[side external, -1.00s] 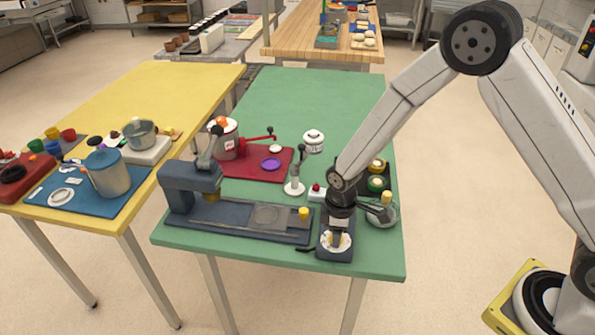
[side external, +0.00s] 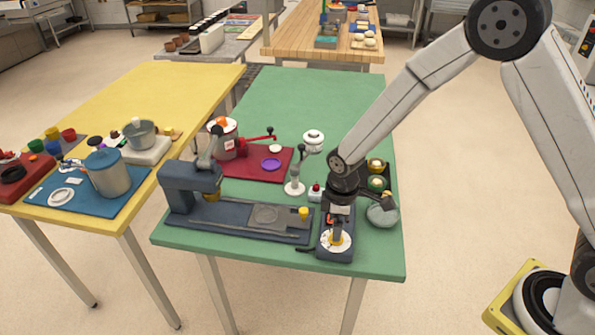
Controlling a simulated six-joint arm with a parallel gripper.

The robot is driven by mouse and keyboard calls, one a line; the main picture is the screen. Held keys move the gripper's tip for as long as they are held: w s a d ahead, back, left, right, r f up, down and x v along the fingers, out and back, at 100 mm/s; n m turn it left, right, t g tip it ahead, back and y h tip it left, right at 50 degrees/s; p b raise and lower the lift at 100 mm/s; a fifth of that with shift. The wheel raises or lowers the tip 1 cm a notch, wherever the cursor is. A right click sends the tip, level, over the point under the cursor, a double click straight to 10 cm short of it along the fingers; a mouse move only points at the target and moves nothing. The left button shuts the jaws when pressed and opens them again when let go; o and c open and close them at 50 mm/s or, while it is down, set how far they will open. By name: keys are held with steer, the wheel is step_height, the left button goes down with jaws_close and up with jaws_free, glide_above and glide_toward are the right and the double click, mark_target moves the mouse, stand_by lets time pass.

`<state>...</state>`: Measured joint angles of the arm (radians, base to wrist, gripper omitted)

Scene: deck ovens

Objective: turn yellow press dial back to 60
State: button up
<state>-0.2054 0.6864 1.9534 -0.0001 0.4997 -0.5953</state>
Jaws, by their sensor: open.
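A blue-grey press (side external: 190,187) stands at the front left of the green table, with a long base running right. A small yellow knob (side external: 303,213) stands at the right end of that base. Beside it is a blue-grey unit (side external: 345,253) with a round white dial face (side external: 342,243), yellowish in the middle. The number it reads is too small to tell. My gripper (side external: 336,218) is open, pointing down over this unit, just right of the yellow knob. My gripper hides the unit's upper part, and whether it touches anything cannot be told.
A grey rounded vessel (side external: 382,214) is close on the right of my gripper. Behind it are a small box with a red button (side external: 316,190), a white stand (side external: 294,187) and a dark tray (side external: 388,172). The green table (side external: 300,95) is clear at the back.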

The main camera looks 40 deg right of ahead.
steer(key=shift+r, duration=2)
steer(key=shift+s+d+r, duration=0.2)
steer(key=s+d+r+m+t, duration=0.1)
steer(key=s+d+r+m, duration=0.2)
steer(key=s, duration=0.3)
steer(key=s+d+r+m+t, duration=0.1)
steer(key=s+d+r+m, duration=0.2)
steer(key=s+d+m, duration=0.2)
steer(key=shift+s+r+m+t, duration=0.3)
steer(key=shift+s+m, duration=0.2)
steer(key=shift+m, duration=0.1)
